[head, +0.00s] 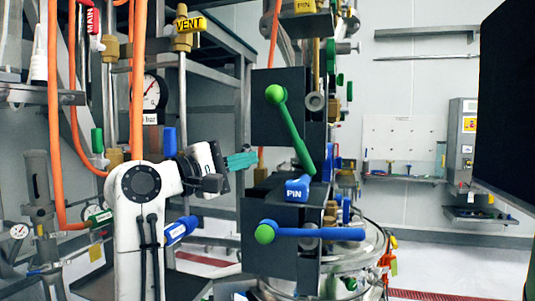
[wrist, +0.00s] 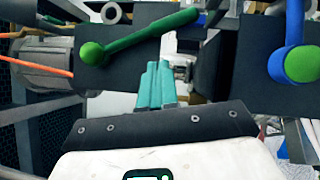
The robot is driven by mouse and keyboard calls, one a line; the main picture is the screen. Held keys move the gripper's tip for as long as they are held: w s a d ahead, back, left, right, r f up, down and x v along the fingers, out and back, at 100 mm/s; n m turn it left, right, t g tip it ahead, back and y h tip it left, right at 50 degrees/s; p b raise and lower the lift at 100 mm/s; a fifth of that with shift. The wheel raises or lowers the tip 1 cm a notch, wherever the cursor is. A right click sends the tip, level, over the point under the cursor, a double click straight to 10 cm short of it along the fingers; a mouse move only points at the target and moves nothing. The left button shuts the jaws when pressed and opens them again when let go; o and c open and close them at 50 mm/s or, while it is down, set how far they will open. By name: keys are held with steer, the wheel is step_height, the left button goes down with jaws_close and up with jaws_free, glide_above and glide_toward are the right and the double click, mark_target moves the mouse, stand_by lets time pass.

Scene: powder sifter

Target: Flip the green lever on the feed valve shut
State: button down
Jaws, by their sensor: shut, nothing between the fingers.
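The green lever (head: 292,132) slants down to the right from a green ball knob (head: 275,94) on a dark box in the head view. In the wrist view the green lever (wrist: 150,32) runs across the top, with its ball at the left. My gripper (head: 240,160) has teal fingers held together with nothing between them. It is left of the green lever in the head view. In the wrist view my gripper (wrist: 157,72) has its fingertips just below the lever; I cannot tell whether they touch.
A blue lever (head: 320,233) with a green ball lies nearly level below; it also shows in the wrist view (wrist: 290,45). A blue block marked PIN (head: 297,188) sits between the levers. Orange pipes (head: 138,80) and a gauge (head: 152,91) stand at the left. A dark panel (head: 507,95) fills the right edge.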

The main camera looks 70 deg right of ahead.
mark_target(290, 131)
steer(key=p+x, duration=0.3)
steer(key=x, duration=0.6)
steer(key=shift+d+p, duration=0.2)
steer(key=shift+p, duration=0.2)
steer(key=shift+s+f, duration=0.1)
steer(key=shift+b, duration=0.3)
